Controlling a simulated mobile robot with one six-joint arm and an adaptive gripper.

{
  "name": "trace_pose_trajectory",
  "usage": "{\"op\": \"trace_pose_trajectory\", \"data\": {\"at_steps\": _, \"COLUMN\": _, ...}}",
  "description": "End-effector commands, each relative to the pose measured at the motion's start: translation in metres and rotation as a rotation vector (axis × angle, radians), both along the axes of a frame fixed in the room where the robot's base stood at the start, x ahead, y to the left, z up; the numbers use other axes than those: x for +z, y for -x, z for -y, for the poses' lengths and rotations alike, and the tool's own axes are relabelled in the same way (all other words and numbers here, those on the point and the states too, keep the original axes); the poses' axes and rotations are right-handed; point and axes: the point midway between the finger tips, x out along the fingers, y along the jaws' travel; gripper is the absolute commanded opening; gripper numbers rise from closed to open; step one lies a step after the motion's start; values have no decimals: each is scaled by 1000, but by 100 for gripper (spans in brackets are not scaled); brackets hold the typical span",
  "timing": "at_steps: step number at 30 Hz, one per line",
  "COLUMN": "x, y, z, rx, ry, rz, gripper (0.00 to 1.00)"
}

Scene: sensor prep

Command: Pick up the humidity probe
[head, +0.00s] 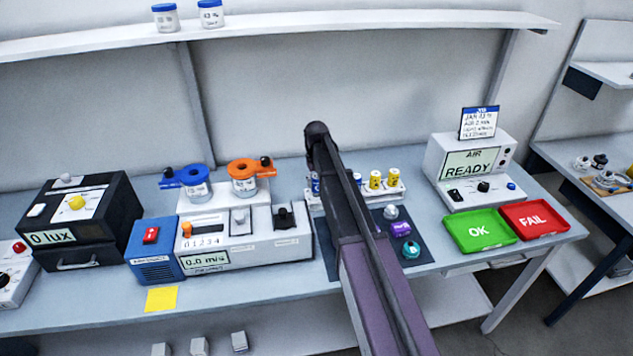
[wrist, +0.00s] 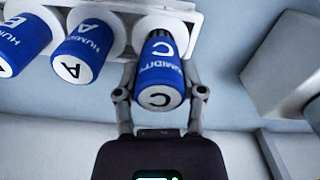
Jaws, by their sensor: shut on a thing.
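A blue humidity probe marked C (wrist: 160,75) is in the middle of the wrist view, with its dark ribbed end toward a white round seat of the rack (wrist: 197,17). I cannot tell whether it is clear of that seat. My gripper (wrist: 160,90) has one finger on each side of probe C and is shut on it. Two more blue humidity probes, A (wrist: 82,56) and E (wrist: 22,44), stand to the left in the rack. In the head view my arm hides the gripper and probe C.
Yellow probes (head: 376,180) stand in the rack right of my arm. A dark mat with small coloured parts (head: 400,229) lies in front. The AIR READY box (head: 467,165), green OK tray (head: 478,231) and red FAIL tray (head: 534,219) are to the right. Instruments (head: 250,240) crowd the left.

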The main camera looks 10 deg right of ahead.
Motion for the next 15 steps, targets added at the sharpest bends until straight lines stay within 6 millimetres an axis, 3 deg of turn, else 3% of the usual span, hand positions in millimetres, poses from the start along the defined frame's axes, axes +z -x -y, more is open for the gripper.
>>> {"op": "trace_pose_trajectory", "data": {"at_steps": 15, "x": 58, "y": 0, "z": 0, "rx": 0, "ry": 0, "rz": 0, "gripper": 2}}
